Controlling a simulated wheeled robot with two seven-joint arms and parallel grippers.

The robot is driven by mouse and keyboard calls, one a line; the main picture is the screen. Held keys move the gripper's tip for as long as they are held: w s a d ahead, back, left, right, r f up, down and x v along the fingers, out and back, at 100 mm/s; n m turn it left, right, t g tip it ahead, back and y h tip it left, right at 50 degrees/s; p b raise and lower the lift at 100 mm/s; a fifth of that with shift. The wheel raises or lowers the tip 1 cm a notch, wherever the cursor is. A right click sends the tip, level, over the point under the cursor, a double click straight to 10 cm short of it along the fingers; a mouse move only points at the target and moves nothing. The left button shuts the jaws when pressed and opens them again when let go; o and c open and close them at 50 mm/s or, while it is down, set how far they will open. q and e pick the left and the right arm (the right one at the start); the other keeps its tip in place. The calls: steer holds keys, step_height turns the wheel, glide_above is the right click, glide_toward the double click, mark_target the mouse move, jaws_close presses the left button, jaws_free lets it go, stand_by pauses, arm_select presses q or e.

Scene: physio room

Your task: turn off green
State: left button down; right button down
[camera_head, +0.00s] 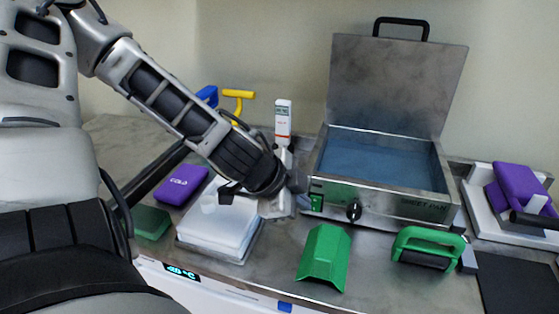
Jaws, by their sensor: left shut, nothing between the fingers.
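A metal box (385,204) labelled like "SWEET PAN" stands at the back right of the counter, with its lid (394,82) raised and bluish liquid or lining inside. A small green switch (317,202) sits at the left of its front panel, with a dark round knob (354,211) to the right of it. I cannot tell the switch's position. My left gripper (298,203) is shut and empty, just left of the green switch. I cannot tell whether it touches the switch or panel. My right gripper is not in view.
A green angled block (325,257) and a green-handled roller (428,248) lie in front of the box. White towels (217,218) on a tray, a purple cold pack (181,185) and a green block (151,222) lie left. A white bottle (283,119) stands behind my arm.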

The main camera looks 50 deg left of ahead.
arm_select(q)
steer(key=s+a+r+p, duration=0.1)
steer(key=s+r+p, duration=0.1)
steer(key=r, duration=0.5)
steer(key=shift+s+a, duration=0.3)
steer(key=shift+s, duration=0.35)
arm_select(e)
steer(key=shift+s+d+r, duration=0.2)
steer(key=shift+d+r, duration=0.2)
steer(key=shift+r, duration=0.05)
